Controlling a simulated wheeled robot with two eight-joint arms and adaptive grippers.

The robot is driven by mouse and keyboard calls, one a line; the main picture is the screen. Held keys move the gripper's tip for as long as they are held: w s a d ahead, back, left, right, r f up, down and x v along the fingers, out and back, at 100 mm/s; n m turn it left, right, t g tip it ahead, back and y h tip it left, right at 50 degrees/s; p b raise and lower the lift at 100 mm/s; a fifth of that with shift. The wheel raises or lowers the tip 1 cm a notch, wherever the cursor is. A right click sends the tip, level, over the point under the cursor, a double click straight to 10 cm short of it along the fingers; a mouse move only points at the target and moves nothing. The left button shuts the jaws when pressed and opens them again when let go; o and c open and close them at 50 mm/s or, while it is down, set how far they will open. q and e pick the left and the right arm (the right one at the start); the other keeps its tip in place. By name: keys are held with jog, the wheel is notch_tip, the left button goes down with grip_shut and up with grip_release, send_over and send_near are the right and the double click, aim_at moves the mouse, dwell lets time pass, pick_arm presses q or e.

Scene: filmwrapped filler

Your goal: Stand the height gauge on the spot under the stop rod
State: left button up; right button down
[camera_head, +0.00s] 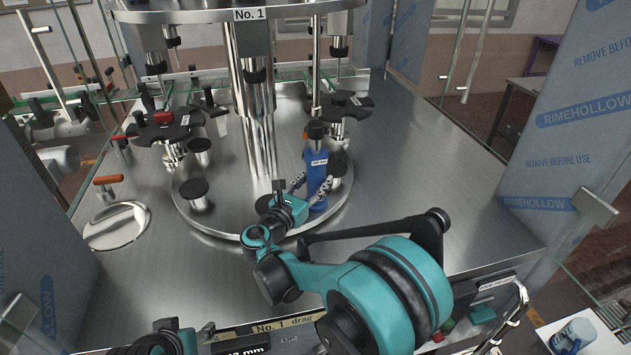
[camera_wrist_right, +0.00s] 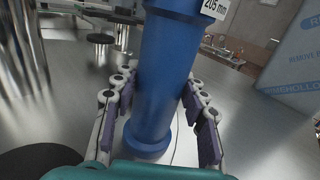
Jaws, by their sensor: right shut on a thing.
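The height gauge (camera_head: 317,182) is a blue cylinder with a white label and a dark cap, upright on or just above the round steel plate. My right gripper (camera_head: 308,188) is shut on its lower body. In the right wrist view the gauge (camera_wrist_right: 168,70) is between the two purple-padded fingers (camera_wrist_right: 158,115), its wider foot low in the picture. I cannot tell if the foot touches the plate. The thin vertical stop rod (camera_head: 316,60) comes down above the cap. The spot under it is not discernible. Part of my left gripper (camera_head: 200,335) shows at the bottom edge; its fingers are unclear.
Steel columns (camera_head: 252,90) rise behind the gauge, with dark star-shaped holders (camera_head: 165,128) to the left. A short black-topped post (camera_head: 195,192) stands on the plate. The steel deck (camera_head: 430,165) to the right is clear. Blue-printed film panels (camera_head: 560,150) flank it.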

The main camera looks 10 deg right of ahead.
jog(key=shift+f, duration=0.15)
jog(key=c, duration=0.8)
grip_release()
jog(key=shift+o, duration=0.2)
jog(key=v, duration=1.2)
jog(key=shift+s+f, duration=0.1)
jog(key=shift+s, duration=0.05)
